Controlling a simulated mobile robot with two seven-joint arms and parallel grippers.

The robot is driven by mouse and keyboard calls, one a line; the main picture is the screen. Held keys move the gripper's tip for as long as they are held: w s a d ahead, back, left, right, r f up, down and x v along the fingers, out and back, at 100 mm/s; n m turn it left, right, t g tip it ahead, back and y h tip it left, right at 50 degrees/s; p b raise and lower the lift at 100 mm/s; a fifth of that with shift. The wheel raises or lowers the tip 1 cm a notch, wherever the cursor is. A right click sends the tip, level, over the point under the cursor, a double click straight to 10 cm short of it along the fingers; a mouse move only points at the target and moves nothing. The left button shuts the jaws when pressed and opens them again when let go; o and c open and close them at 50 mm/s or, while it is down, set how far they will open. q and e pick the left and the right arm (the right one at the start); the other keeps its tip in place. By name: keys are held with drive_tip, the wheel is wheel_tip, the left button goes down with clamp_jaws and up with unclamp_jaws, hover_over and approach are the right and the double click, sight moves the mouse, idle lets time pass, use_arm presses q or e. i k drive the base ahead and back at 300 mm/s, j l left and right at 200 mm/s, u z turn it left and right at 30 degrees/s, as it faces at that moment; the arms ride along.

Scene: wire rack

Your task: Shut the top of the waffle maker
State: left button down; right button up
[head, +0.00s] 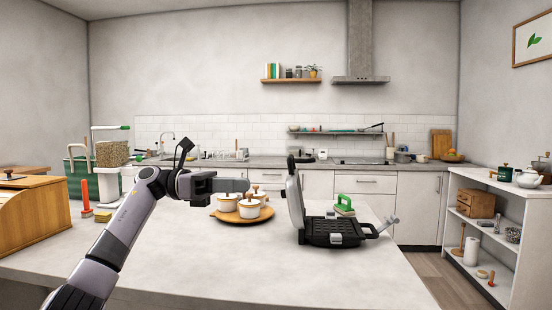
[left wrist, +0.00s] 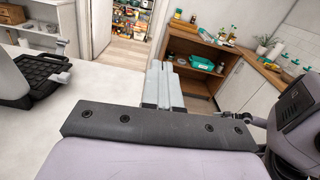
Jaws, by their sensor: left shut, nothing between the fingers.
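The waffle maker (head: 335,232) stands on the white counter with its black grid base flat. Its grey lid (head: 294,205) stands up nearly vertical at the base's left side, so the waffle maker is open. A grey handle (head: 390,222) sticks out at the base's right. My left gripper (head: 246,185) is to the left of the lid, apart from it, shut and empty. In the left wrist view its fingers (left wrist: 163,86) are together, and the black base (left wrist: 42,72) shows at the left edge. My right gripper is not in view.
A round wooden tray (head: 230,218) with white lidded pots sits below and beyond my left gripper. A wooden bread box (head: 30,215) is at the left. The counter's front middle (head: 250,270) is clear.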

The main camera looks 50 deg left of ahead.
sight(292, 186)
drive_tip(key=i+j, duration=0.2)
drive_tip(key=j, duration=0.15)
drive_tip(key=i+j, duration=0.15)
drive_tip(key=j, duration=0.2)
drive_tip(key=i+j, duration=0.2)
drive_tip(key=j, duration=0.15)
drive_tip(key=i+j, duration=0.2)
drive_tip(key=j, duration=0.15)
